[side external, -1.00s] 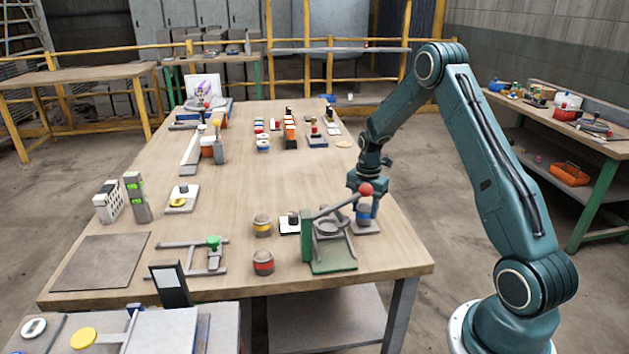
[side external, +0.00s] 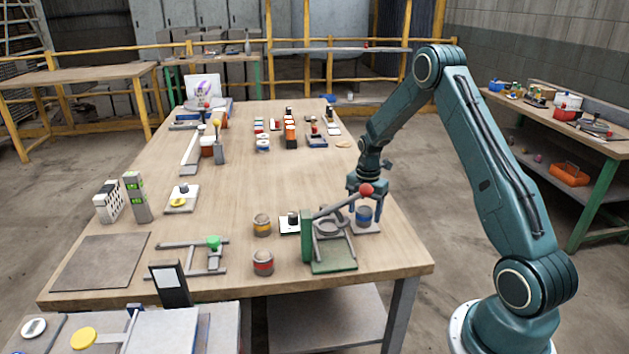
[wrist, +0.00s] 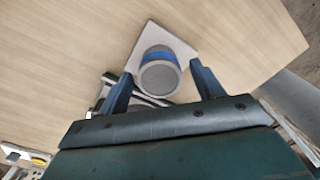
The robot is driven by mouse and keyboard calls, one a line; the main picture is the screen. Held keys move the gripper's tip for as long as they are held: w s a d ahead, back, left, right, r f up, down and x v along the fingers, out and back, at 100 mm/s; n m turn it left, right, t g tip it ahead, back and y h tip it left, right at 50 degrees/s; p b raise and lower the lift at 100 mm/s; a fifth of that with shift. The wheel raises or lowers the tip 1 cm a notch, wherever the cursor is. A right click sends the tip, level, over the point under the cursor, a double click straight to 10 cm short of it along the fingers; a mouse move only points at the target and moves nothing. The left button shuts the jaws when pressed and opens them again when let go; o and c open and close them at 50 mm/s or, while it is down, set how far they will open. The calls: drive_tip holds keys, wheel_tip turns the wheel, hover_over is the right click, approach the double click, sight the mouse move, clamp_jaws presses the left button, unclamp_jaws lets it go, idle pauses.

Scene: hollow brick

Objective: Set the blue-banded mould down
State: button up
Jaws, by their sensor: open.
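The blue-banded mould (side external: 364,216) is a small grey cylinder with a blue band. It stands upright on a pale square plate (side external: 369,229) near the table's right edge, just right of the green press. In the wrist view the mould (wrist: 159,76) shows its round grey top, on the plate (wrist: 180,40). My gripper (side external: 365,211) is open around or just above the mould. In the wrist view my gripper's fingers (wrist: 163,82) are spread, one on each side of the mould, with gaps showing.
The green press (side external: 333,243) with a red-knobbed lever stands close to the left of my gripper. A yellow-banded mould (side external: 262,225) and a red-banded mould (side external: 263,262) stand further left. The table (side external: 330,180) is clear behind the press.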

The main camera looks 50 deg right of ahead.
sight(364, 210)
wheel_tip(364, 210, up, 12)
drive_tip(key=shift+r, duration=0.15)
idle(0.6)
idle(0.5)
drive_tip(key=s+a+r+m+t, duration=0.1)
drive_tip(key=s+a+r+m, duration=0.25)
drive_tip(key=a+r, duration=0.4)
drive_tip(key=s+a+r+m+t, duration=0.1)
drive_tip(key=s+a+r+m, duration=0.2)
drive_tip(key=a+r+m, duration=0.35)
drive_tip(key=s+a+r+m+t, duration=0.1)
drive_tip(key=s+a+m+t, duration=0.2)
drive_tip(key=s+a+m, duration=0.5)
drive_tip(key=shift+s+a+r+t, duration=0.35)
drive_tip(key=shift+s+a, duration=2.4)
drive_tip(key=shift+s, duration=1.6)
